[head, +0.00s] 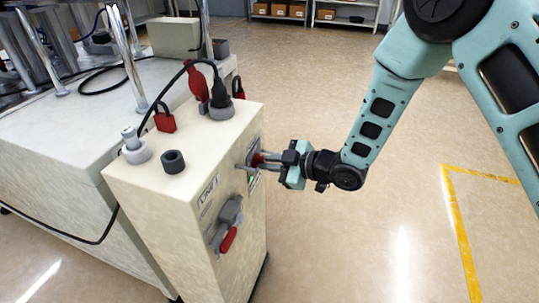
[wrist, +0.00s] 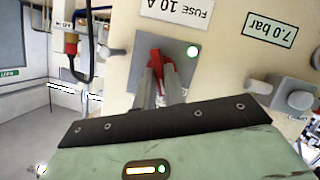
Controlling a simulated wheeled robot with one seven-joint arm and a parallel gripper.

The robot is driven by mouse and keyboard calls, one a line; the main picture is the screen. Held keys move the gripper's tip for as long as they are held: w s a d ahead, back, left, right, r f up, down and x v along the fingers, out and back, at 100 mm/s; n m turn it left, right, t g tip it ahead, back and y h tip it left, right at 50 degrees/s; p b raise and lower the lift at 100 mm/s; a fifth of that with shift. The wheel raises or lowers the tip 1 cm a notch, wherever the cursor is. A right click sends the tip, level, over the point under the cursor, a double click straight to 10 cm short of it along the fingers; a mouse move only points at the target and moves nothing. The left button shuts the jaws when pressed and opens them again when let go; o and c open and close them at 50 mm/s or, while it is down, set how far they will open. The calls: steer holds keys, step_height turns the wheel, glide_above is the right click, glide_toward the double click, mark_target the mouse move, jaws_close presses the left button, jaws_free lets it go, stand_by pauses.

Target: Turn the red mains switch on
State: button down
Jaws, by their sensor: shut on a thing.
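The red mains switch (wrist: 158,58) sits on a grey plate (wrist: 184,76) on the side of the cream cabinet (head: 160,215). My gripper (wrist: 160,88) is shut on the red switch, with its fingertips on either side of the lever. In the head view my gripper (head: 263,161) reaches the cabinet's right face from the right, and the switch is mostly hidden by the fingers.
A grey valve with a red handle (head: 228,239) sticks out from the same face, nearer me. The floor to the right is clear, with a yellow line (head: 460,230).

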steer(key=m+g+p, duration=0.1)
steer(key=p, duration=0.1)
steer(key=m+g+p, duration=0.1)
steer(key=m+p, duration=0.1)
steer(key=shift+w+d+r, duration=0.1)
steer(key=shift+w, duration=0.1)
steer(key=shift+m, duration=0.3)
stand_by(0.4)
steer(key=c, duration=1.5)
jaws_free()
steer(key=v, duration=0.5)
steer(key=p+v, duration=0.1)
steer(key=v, duration=0.5)
steer(key=p+v, duration=0.1)
steer(key=v, duration=0.5)
steer(key=shift+w+d+f, duration=0.2)
steer(key=shift+w+d, duration=0.05)
steer(key=shift+d, duration=0.15)
